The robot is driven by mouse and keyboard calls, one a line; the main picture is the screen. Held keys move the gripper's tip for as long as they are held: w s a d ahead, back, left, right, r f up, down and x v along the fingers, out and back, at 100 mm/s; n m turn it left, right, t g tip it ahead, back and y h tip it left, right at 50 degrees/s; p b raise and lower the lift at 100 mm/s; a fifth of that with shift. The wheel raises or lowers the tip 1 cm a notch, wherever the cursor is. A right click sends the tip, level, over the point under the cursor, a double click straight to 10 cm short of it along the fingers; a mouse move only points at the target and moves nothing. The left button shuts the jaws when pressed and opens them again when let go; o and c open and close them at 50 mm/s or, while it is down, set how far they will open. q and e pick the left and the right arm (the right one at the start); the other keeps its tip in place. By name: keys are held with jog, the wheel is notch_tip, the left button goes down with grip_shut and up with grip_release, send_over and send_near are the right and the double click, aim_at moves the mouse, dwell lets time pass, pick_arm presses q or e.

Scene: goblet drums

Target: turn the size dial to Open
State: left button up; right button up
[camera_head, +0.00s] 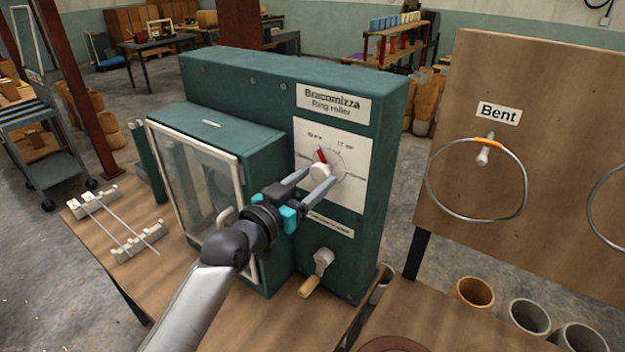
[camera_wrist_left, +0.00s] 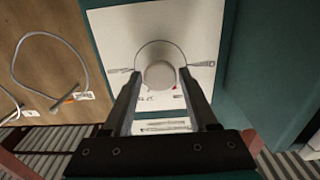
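The size dial (camera_head: 319,173) is a round pale knob with a red pointer on the white panel of the green ring roller (camera_head: 230,85). In the head view the pointer is up and slightly left, toward a small label I cannot read surely. My left gripper (camera_head: 318,178) reaches the panel with its fingers apart, one on each side of the knob. In the left wrist view the knob (camera_wrist_left: 160,75) sits between the open fingertips, with a small gap seeming to show on each side. The red pointer shows at its lower right. My right gripper is not in view.
A glass-fronted door (camera_head: 195,185) is left of the panel, close to my left arm. A crank handle (camera_head: 317,270) is below the dial. A board labelled Bent (camera_head: 540,95) holds a metal ring (camera_head: 432,195) at right. White racks (camera_head: 138,245) with rods lie at left.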

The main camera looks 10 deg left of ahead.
pick_arm(q)
grip_shut()
dwell(0.4)
jog(key=n+p, duration=0.2)
jog(key=shift+r+n, duration=0.1)
jog(key=shift+n, duration=0.3)
jog(key=n+p, duration=0.1)
jog(key=n, duration=0.1)
jog(key=shift+n+p, duration=0.3)
jog(key=n+p, duration=0.1)
jog(key=n, duration=0.2)
jog(key=shift+d+n, duration=0.1)
jog(key=shift+n, duration=0.2)
jog(key=shift+n+p, duration=0.6)
jog(key=shift+n, duration=0.8)
